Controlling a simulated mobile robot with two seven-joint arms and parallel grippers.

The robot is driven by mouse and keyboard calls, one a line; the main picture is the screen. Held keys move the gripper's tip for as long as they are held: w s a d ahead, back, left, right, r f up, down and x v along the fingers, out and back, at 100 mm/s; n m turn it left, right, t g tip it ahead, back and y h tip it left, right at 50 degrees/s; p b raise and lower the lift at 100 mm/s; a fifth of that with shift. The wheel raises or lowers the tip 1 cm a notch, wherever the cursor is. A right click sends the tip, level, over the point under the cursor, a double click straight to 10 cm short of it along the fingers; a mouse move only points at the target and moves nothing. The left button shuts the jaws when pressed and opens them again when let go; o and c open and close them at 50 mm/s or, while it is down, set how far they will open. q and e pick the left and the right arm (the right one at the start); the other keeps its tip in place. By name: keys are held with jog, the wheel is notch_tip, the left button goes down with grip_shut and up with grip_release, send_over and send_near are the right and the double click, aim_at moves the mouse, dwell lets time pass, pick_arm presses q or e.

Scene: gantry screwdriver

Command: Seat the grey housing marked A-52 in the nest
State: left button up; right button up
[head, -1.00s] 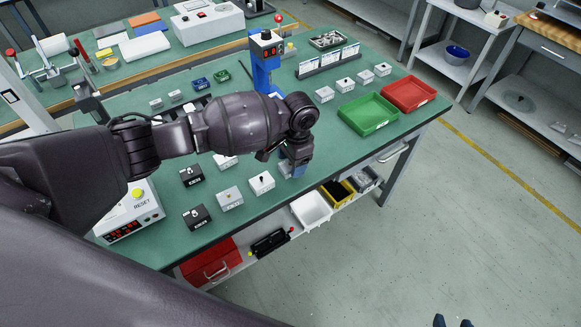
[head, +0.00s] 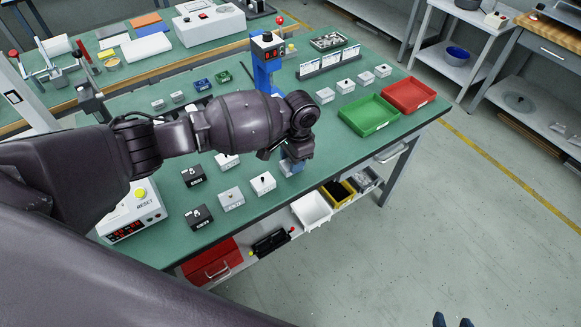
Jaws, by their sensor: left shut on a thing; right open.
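My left gripper (head: 292,165) points down over the front part of the green table. It is shut on a small grey thing, mostly hidden by the hand, and I cannot read any mark on it. Just left of it stand light grey housings (head: 263,183) (head: 231,199) and dark housings (head: 193,175) (head: 200,217); their labels are too small to read. The blue gantry screwdriver (head: 267,65) stands behind my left arm. The nest is not clearly seen; my arm covers the area around the gantry's foot.
A green tray (head: 369,116) and a red tray (head: 408,95) sit at the table's right end. A control box with a RESET button (head: 133,212) is at the front left. Bins (head: 311,208) hang below the front edge.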

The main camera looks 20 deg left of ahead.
pick_arm(q)
notch_tip(320, 180, up, 2)
jog(key=shift+p, duration=0.5)
jog(key=shift+r+p, duration=0.5)
jog(key=shift+r, duration=0.2)
jog(key=shift+r+p, duration=0.9)
jog(key=shift+r, duration=0.5)
pick_arm(e)
notch_tip(320, 180, up, 7)
jog(key=w, duration=0.1)
jog(key=shift+w+f+t, duration=0.15)
jog(key=shift+t, duration=0.25)
pick_arm(q)
jog(key=shift+f, duration=0.1)
pick_arm(e)
jog(key=shift+w, duration=0.15)
